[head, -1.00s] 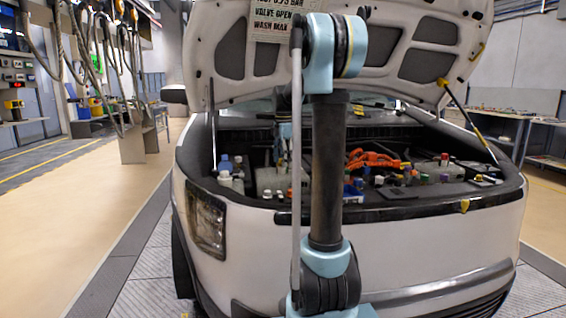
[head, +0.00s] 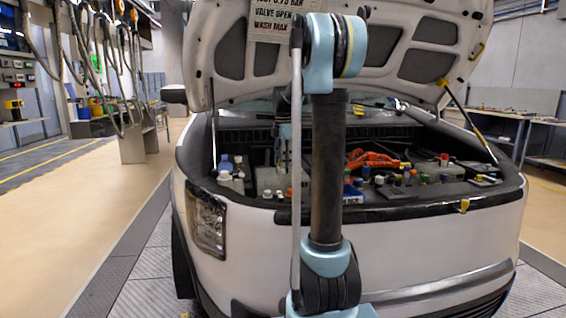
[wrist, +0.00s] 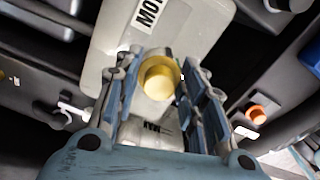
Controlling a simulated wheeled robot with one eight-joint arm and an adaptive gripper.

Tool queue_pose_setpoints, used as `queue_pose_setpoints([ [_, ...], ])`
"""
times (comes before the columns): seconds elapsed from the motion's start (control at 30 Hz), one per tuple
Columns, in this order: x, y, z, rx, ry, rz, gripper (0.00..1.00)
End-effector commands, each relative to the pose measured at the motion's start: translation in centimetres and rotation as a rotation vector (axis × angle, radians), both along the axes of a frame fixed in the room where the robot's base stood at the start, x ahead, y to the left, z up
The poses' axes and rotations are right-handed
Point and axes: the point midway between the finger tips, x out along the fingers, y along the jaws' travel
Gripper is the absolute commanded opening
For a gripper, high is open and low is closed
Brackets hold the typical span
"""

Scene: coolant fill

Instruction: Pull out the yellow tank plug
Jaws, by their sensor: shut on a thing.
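The yellow plug (wrist: 160,78) sits between the fingertips of my gripper (wrist: 158,84) in the wrist view, and the fingers are shut on it. A pale grey tank (wrist: 178,22) with a black-lettered label lies around and behind the plug. I cannot tell whether the plug is seated in the tank's neck or clear of it. In the head view the tank (head: 267,180) shows in the left part of the engine bay. My gripper is above it there, partly hidden by my arm, and the plug cannot be made out.
An orange cap (wrist: 256,115) and a white fitting (wrist: 75,112) lie either side of my gripper. Orange cables (head: 373,160) and several coloured caps fill the right of the bay. The raised hood (head: 415,65) hangs above. The car's front edge (head: 415,212) borders the bay.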

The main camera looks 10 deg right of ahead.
Motion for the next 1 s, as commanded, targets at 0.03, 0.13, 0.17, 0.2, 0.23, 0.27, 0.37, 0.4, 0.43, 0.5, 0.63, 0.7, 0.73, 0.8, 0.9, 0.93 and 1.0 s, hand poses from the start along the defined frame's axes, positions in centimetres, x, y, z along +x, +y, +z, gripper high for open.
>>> queue_pose_setpoints([
  [0.03,0.1,0.0,0.1,0.001,-0.003,0.000,0.22],
  [0.13,0.1,0.0,0.2,0.001,-0.003,0.000,0.22],
  [0.17,0.1,0.0,0.2,0.001,-0.003,0.000,0.22],
  [0.2,0.1,0.0,0.3,0.001,-0.003,0.000,0.22],
  [0.23,0.1,0.0,0.3,0.001,-0.003,0.000,0.22],
  [0.27,0.1,0.0,0.3,0.001,-0.002,0.000,0.22],
  [0.37,0.1,0.0,0.5,0.001,-0.002,0.000,0.22],
  [0.4,0.1,0.0,0.5,0.001,-0.002,0.000,0.22],
  [0.43,0.1,0.0,0.5,0.001,-0.002,0.000,0.22],
  [0.5,0.1,0.0,0.6,0.001,-0.002,0.000,0.22],
  [0.63,0.1,0.0,0.6,0.000,-0.001,0.000,0.22],
  [0.7,0.1,0.0,0.6,0.000,-0.001,0.000,0.22],
  [0.73,0.1,0.0,0.6,0.000,-0.001,0.000,0.22],
  [0.8,0.1,0.0,0.7,0.000,-0.001,0.000,0.22],
  [0.9,0.1,0.0,1.1,0.000,-0.001,0.000,0.22],
  [0.93,0.1,0.0,1.2,0.000,-0.001,0.000,0.22],
  [1.0,0.1,0.0,1.5,0.000,-0.001,0.000,0.22],
])
